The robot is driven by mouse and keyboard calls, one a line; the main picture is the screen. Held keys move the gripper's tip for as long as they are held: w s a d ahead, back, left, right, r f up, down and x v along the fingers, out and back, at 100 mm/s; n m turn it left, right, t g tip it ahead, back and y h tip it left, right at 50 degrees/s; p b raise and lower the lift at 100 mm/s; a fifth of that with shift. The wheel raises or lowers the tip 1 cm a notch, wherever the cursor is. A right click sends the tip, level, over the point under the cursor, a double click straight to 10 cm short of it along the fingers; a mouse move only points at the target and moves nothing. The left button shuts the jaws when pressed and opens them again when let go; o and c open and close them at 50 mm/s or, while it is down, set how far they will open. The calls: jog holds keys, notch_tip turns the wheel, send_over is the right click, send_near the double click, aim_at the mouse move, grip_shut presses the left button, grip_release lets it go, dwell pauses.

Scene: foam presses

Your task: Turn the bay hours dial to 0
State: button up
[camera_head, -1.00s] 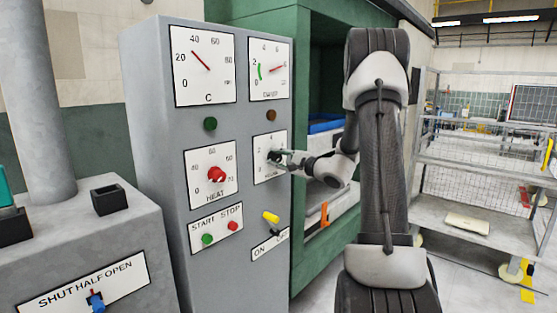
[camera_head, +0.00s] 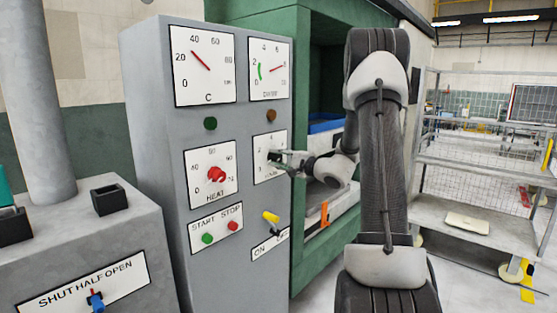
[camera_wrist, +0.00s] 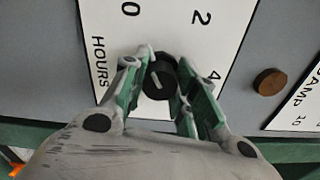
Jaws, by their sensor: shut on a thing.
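The hours dial is a black round knob (camera_wrist: 160,82) with a white pointer mark, on a white plate (camera_wrist: 112,30) marked 0, 2, 4 and HOURS in the wrist view. The mark is short and I cannot tell which number it points to. My gripper (camera_wrist: 161,75) is shut on the knob, with one finger on each side of it. In the head view the plate (camera_head: 262,146) is on the grey cabinet's right half.
A brown round lamp (camera_wrist: 270,82) is beside the plate. The green press (camera_head: 318,35) stands behind to the right.

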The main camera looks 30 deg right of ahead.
jog(key=o, duration=1)
jog(key=shift+a+f, duration=0.1)
jog(key=shift+s+d+f, duration=0.2)
jog(key=shift+s+f, duration=0.1)
jog(key=shift+s, duration=0.35)
jog(key=shift+o, duration=0.4)
jog(key=v, duration=1)
jog(key=shift+s+d+r, duration=0.2)
jog(key=shift+s+r, duration=0.15)
jog(key=shift+r, duration=0.1)
